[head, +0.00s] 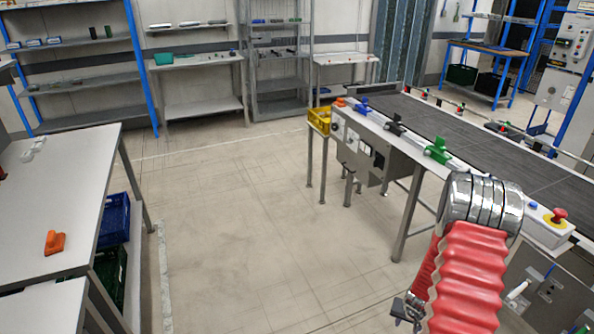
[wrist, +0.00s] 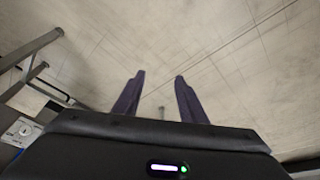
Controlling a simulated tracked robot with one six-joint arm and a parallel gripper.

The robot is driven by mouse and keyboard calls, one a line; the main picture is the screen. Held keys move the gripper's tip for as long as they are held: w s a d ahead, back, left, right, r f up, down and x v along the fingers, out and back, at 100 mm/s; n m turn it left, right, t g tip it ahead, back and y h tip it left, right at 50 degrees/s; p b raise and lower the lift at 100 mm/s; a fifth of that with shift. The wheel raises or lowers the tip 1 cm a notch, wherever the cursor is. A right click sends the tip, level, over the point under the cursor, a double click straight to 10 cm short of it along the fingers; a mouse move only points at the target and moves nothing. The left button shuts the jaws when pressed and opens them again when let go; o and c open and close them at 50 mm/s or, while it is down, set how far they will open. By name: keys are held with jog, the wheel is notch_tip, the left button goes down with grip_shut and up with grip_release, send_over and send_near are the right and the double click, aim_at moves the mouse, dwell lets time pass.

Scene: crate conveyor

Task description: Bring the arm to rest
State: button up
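My arm shows in the head view at the lower right, with a red ribbed sleeve and a shiny metal joint, beside the near end of the conveyor (head: 520,165). I cannot make out my gripper's fingers there. In the wrist view my gripper (wrist: 160,76) has two dark purple fingers set apart with nothing between them. Pale floor tiles show beyond the fingertips. The gripper is open and empty.
The conveyor rail carries a green clamp (head: 438,151) and a red stop button (head: 559,215). A yellow crate (head: 320,120) sits at its far end. A white table (head: 60,190) with an orange item (head: 54,242) stands left. The floor (head: 250,220) between is clear.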

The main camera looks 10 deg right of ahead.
jog(key=s+a+r+n+g+y, duration=0.1)
jog(key=a+r, duration=0.6)
jog(key=r, duration=0.3)
jog(key=a+r+n+y, duration=0.1)
jog(key=a+r+y, duration=0.1)
jog(key=a+r, duration=0.65)
jog(key=s+a+r+n+t, duration=0.1)
jog(key=s+a+r+n, duration=0.1)
jog(key=a+r, duration=0.4)
jog(key=s+a+r+n+t, duration=0.1)
jog(key=s+a+r, duration=0.4)
jog(key=r, duration=0.7)
jog(key=s+a+r+n+t, duration=0.2)
jog(key=a+r, duration=0.4)
jog(key=r, duration=0.3)
jog(key=shift+s+a+r+n+h, duration=0.3)
jog(key=shift+s+n, duration=0.3)
jog(key=shift+s, duration=0.5)
jog(key=shift+c, duration=0.9)
jog(key=shift+d, duration=0.1)
